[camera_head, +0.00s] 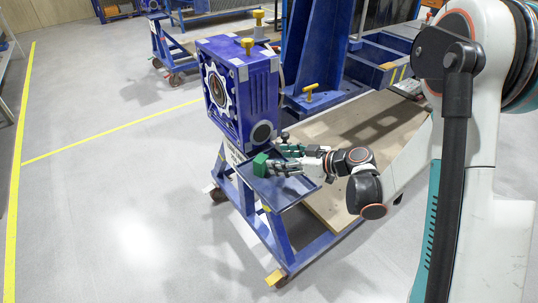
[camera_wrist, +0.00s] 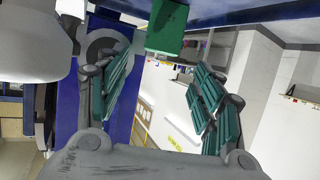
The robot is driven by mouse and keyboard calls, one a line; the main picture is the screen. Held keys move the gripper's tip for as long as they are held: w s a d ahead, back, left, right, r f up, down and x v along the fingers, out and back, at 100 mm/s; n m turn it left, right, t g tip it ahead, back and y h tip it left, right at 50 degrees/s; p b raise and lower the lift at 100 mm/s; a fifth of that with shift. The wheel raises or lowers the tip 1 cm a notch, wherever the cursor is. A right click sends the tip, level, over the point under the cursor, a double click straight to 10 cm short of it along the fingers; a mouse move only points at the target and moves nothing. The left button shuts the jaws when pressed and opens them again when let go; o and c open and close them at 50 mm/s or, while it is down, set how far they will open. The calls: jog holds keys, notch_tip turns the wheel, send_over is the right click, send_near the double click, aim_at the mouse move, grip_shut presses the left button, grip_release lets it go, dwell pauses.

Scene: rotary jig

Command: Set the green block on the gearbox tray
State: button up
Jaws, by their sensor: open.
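The green block (camera_head: 261,165) sits at the left side of the blue gearbox tray (camera_head: 284,191) in the head view. The block also shows at the top of the wrist view (camera_wrist: 166,27), beside the tray's dark blue edge (camera_wrist: 262,13). My gripper (camera_head: 279,160) is over the tray, just right of the block. In the wrist view my gripper (camera_wrist: 161,62) has its two green-padded fingers spread wide, with nothing between them. The block lies beyond the fingertips, apart from them. Its underside contact with the tray is hard to see.
The blue gearbox housing (camera_head: 241,92) stands right behind the tray on a blue wheeled frame (camera_head: 283,243). A wooden board (camera_head: 333,203) and a tall blue bracket (camera_head: 307,52) are to the right. The grey floor (camera_head: 110,210) at left is clear.

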jog(key=shift+p+v, duration=0.3)
jog(key=shift+v, duration=1.45)
jog(key=shift+r, duration=0.15)
jog(key=s+d+r+m+h, duration=0.3)
jog(key=s+r+m+h, duration=0.2)
jog(key=s+r, duration=0.4)
jog(key=s+d+r+m+h, duration=0.2)
jog(key=s+d+m+h, duration=0.1)
jog(key=s, duration=0.5)
jog(key=s+d+r+m+h, duration=0.2)
jog(key=s+d+m+h, duration=0.1)
jog(key=s, duration=0.4)
jog(key=shift+s+d+r, duration=0.35)
jog(key=shift+d, duration=0.55)
